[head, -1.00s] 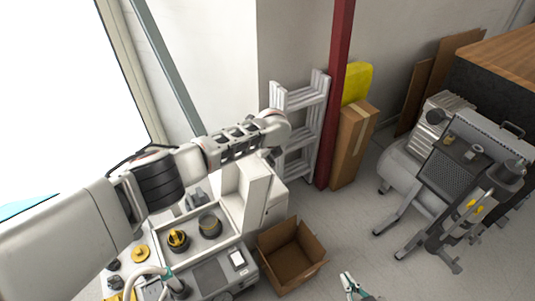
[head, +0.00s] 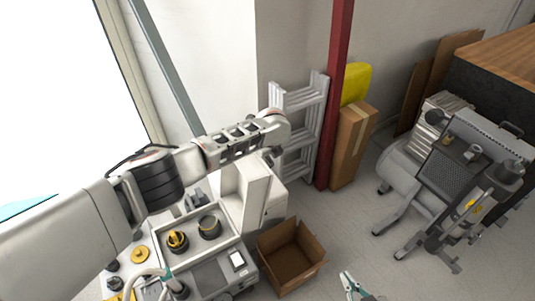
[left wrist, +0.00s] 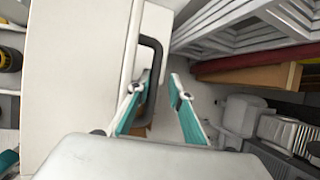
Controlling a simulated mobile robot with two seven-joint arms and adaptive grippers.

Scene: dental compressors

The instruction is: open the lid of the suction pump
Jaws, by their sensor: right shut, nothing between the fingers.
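The suction pump appears to be the white machine (head: 222,270) at the lower middle of the head view. Its top compartment is open, and a white panel that looks like its lid (head: 256,200) stands upright at the right side. In the left wrist view the white panel (left wrist: 80,70) carries a dark bar handle (left wrist: 153,75). My left gripper (left wrist: 156,82) is open, with its teal fingers apart. The handle shows between the fingertips, close to the left finger; contact is unclear. In the head view this gripper is mostly hidden behind its arm. My right gripper (head: 349,284) is shut and empty, low over the floor.
An open cardboard box (head: 291,257) stands on the floor right of the machine. A ladder (head: 300,125), a red post (head: 334,100) and a tall carton (head: 352,145) stand behind. A grey compressor unit (head: 455,165) is at the right.

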